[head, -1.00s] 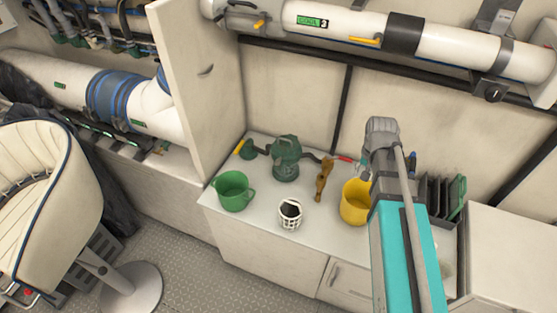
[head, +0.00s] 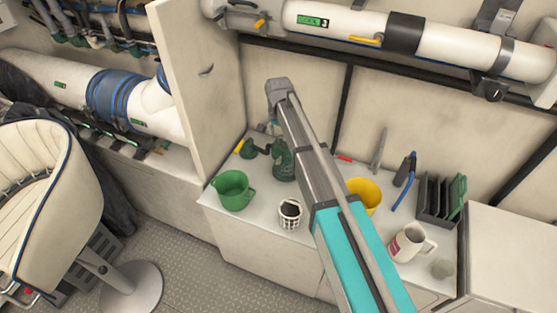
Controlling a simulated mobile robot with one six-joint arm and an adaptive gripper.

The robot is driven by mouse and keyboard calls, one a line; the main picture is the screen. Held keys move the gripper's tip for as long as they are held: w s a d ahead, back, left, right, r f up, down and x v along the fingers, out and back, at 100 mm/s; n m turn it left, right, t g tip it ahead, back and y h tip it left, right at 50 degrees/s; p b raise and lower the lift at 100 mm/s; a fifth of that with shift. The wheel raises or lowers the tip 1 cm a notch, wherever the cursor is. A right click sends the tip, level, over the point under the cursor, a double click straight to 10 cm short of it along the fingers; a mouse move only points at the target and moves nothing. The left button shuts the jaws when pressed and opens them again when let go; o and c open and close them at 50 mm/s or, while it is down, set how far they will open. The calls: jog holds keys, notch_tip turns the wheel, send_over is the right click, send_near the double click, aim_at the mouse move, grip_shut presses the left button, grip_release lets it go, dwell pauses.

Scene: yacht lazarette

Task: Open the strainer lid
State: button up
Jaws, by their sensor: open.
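The dark green strainer (head: 283,172) stands on the white counter near the back wall. My arm crosses in front of its upper right side, so its lid is mostly hidden. Pipe fittings with a yellow handle (head: 239,147) join its left side. My gripper (head: 268,128) is open, above and slightly left of the strainer's top. Only a little of its fingers shows below the arm's end, and I see nothing held in it. I cannot tell whether it touches the lid.
A green jug (head: 232,190) and a white basket with dark contents (head: 290,214) stand in front of the strainer. A yellow container (head: 365,194), white mug (head: 410,243) and dark rack (head: 436,204) are to the right. A tall panel (head: 200,90) rises at the left.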

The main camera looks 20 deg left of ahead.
aim_at(278, 160)
jog(key=shift+f, duration=0.15)
dwell(0.3)
notch_tip(278, 160, down, 14)
jog(key=b, duration=1.3)
jog(key=shift+r+b, duration=0.25)
jog(key=shift+b, duration=0.15)
grip_shut()
